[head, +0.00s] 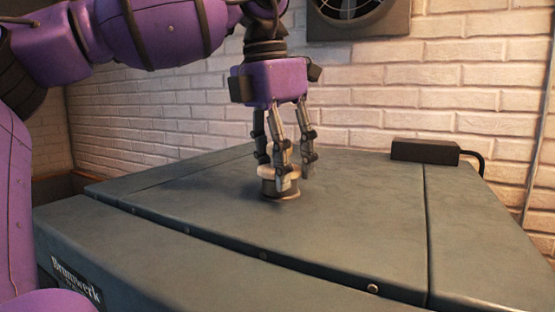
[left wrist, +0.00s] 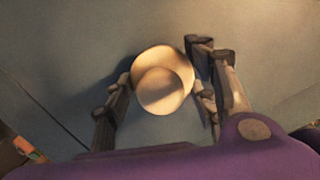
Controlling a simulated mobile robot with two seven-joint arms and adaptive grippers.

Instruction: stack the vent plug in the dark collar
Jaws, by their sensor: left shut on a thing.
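The vent plug (left wrist: 161,91) is pale tan, with a small round top over a wider disc. In the head view the plug (head: 264,171) shows partly behind the fingers. My left gripper (head: 284,178) points straight down and is shut on the plug; in the left wrist view its fingers (left wrist: 163,96) are on both sides of it. The collar is hidden in the left wrist view. My right gripper is out of view.
The wide grey surface (head: 350,220) has seams and small rivets and is mostly clear around the collar. A black box (head: 424,151) with a cable lies at the back right. A white brick wall (head: 400,90) with a fan (head: 350,12) stands behind.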

